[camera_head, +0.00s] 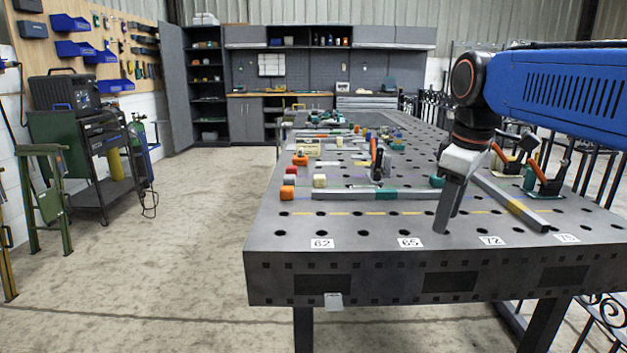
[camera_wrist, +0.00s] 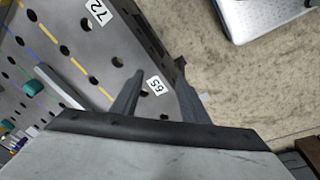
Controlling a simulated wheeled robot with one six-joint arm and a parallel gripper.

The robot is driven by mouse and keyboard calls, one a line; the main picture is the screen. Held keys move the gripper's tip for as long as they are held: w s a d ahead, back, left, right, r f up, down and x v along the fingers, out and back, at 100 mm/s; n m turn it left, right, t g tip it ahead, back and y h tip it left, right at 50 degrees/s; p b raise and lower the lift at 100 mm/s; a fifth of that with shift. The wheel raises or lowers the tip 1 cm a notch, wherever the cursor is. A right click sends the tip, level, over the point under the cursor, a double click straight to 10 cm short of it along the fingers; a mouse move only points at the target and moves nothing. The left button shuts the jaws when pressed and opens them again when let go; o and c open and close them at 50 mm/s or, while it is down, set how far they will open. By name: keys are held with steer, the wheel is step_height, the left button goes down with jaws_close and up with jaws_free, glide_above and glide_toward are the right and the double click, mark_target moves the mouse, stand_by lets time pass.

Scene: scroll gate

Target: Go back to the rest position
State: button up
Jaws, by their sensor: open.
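My gripper (camera_head: 447,218) hangs from my blue arm at the right of the head view, pointing down over the front part of the grey welding table (camera_head: 350,263). Its fingers are apart and nothing is between them. In the wrist view my gripper (camera_wrist: 159,70) shows two dark fingers near the table's front edge, close to the 65 label (camera_wrist: 155,84). How high the fingertips are above the table top is hard to tell.
A long grey bar (camera_head: 345,194) lies across the table, and another bar (camera_head: 508,202) lies at the right. An orange-handled clamp (camera_head: 376,158) stands behind the first bar. Small coloured blocks (camera_head: 288,193) sit at the left edge.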

steer(key=s+d+f+m+t, duration=0.2)
steer(key=s+f+m, duration=0.7)
steer(key=s+f, duration=0.8)
step_height(320, 180, down, 4)
steer(key=shift+s+d+f+t, duration=0.1)
steer(key=shift+s+d+t, duration=0.2)
steer(key=shift+c, duration=0.6)
